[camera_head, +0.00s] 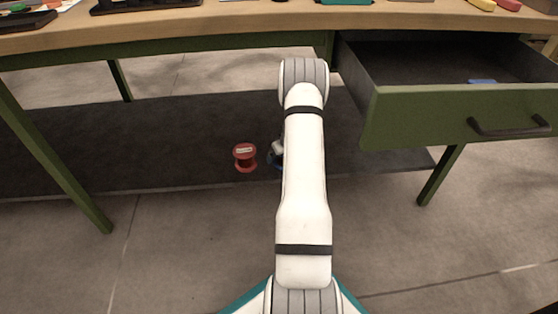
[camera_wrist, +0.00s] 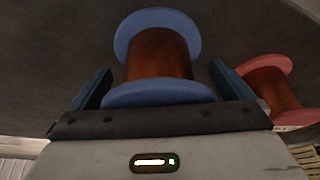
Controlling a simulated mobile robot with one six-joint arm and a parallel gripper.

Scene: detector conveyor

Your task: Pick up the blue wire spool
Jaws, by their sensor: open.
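The blue wire spool (camera_wrist: 158,52) has blue end flanges and copper-brown wire. In the wrist view it stands in front of my gripper (camera_wrist: 161,70), between the two dark blue fingers. The fingers are open, with a visible gap on each side of the spool's winding. The near flange lies close to the gripper's front edge; I cannot tell whether they touch.
A red spool (camera_head: 245,157) stands just left on the dark lower shelf (camera_head: 190,135); in the wrist view it is close by the right finger (camera_wrist: 268,88). The wooden tabletop (camera_head: 230,22) spans above the shelf. An open green drawer (camera_head: 415,120) juts out at the right.

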